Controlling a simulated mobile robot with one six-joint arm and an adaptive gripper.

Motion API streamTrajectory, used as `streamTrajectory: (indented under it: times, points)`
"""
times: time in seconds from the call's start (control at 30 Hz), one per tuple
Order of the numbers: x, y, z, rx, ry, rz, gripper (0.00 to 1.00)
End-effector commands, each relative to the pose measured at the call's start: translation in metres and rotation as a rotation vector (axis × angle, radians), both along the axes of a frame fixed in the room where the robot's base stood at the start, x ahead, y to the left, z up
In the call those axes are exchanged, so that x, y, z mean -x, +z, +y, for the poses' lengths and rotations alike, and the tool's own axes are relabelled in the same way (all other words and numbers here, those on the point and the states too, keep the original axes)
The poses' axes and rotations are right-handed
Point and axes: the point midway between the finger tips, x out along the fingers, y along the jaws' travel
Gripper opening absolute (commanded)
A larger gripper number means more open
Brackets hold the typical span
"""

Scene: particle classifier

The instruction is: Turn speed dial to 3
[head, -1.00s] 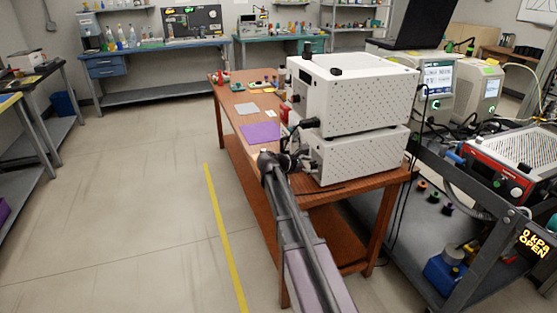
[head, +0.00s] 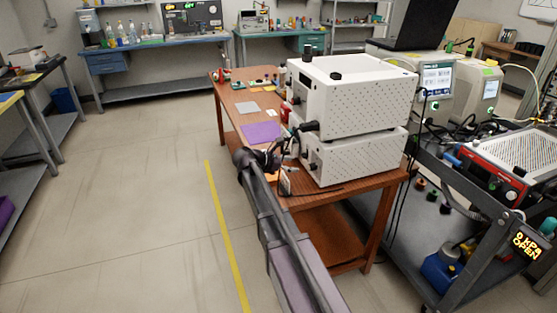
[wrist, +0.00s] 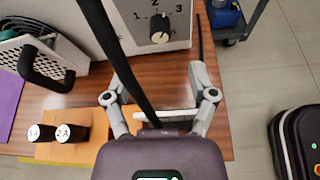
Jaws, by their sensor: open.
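The speed dial (wrist: 160,37) is a dark round knob with a pale face on a light panel at the top of the wrist view. Numbers 1, 2 and 3 are printed around it. In the head view my gripper (head: 283,163) is beside the lower white perforated box (head: 355,158). The dial cannot be made out there.
The brown table (head: 350,197) carries stacked white boxes and a purple sheet (head: 262,133). In the wrist view, labelled black cylinders (wrist: 70,133) stand on an orange pad, and a dark strap crosses in front. A grey cart (head: 450,235) is at right; open floor is at left.

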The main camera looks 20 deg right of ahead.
Motion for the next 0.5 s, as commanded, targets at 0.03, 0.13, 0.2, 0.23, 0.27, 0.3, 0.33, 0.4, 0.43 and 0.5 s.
streamTrajectory:
  times: [0.03, 0.13, 0.2, 0.23, 0.27, 0.3, 0.33, 0.4, 0.43, 0.5]
  points:
    - [0.000, 0.006, 0.007, 0.000, 0.002, -0.001, 0.73]
    - [0.001, 0.011, 0.020, 0.000, 0.001, 0.000, 0.73]
    - [0.002, 0.013, 0.027, 0.000, 0.001, 0.000, 0.73]
    - [0.002, 0.015, 0.030, 0.000, 0.002, -0.001, 0.73]
    - [0.002, 0.015, 0.033, 0.000, 0.002, -0.001, 0.73]
    - [0.003, 0.017, 0.037, 0.000, 0.002, -0.001, 0.73]
    - [0.003, 0.017, 0.039, 0.000, 0.001, 0.000, 0.73]
    - [0.003, 0.019, 0.043, 0.000, 0.000, 0.000, 0.73]
    - [0.004, 0.019, 0.044, 0.000, 0.000, 0.000, 0.73]
    - [0.004, 0.020, 0.046, 0.000, 0.000, 0.000, 0.73]
